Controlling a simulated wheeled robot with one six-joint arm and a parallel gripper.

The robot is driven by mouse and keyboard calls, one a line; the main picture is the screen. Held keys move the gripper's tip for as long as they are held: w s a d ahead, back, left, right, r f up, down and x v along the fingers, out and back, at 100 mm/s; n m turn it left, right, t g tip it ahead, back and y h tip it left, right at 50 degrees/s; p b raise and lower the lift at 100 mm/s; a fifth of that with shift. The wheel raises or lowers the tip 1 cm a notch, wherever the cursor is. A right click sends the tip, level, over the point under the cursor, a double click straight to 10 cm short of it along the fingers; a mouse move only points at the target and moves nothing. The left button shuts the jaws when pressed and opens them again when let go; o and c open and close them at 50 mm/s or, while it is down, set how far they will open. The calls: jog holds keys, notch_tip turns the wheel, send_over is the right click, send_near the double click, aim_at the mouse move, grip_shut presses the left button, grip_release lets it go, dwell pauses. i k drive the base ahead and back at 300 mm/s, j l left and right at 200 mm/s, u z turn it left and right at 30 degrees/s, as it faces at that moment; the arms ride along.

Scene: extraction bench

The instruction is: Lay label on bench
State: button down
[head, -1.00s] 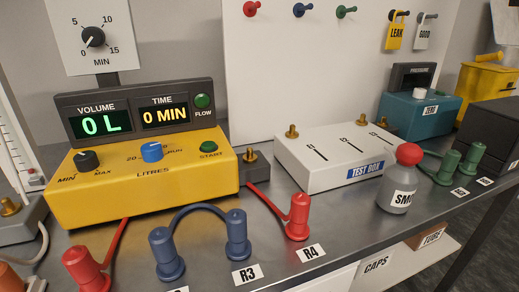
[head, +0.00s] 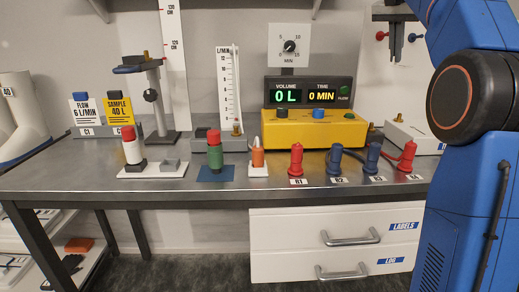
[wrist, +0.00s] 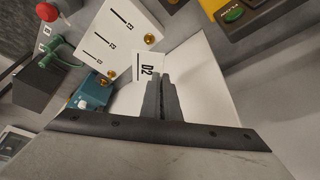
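A white label (wrist: 144,67) marked "D2" shows at my fingertips in the wrist view. My gripper (wrist: 161,78) has its two dark fingers close together on the label's edge. In the head view my gripper (head: 395,55) hangs fingers-down at the right, in front of the white back panel; I cannot make out the label there. The grey metal bench (head: 90,180) runs across the head view below it, and the gripper is well above the bench top.
The yellow volume unit (head: 315,132) stands behind. The test box (wrist: 118,38) shows in the wrist view. Bare bench lies at the left front.

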aim_at(78, 167)
jog(key=k+j+u, duration=0.15)
jog(key=u, duration=0.2)
jog(key=k+j+u, duration=0.1)
jog(key=j+u, duration=0.3)
jog(key=k+j+u, duration=0.1)
jog(key=j+u, duration=0.25)
jog(key=i+u, duration=0.1)
jog(key=u, duration=0.15)
jog(key=i+l+u, duration=0.35)
jog(key=k+l, duration=0.05)
jog(key=l, duration=0.05)
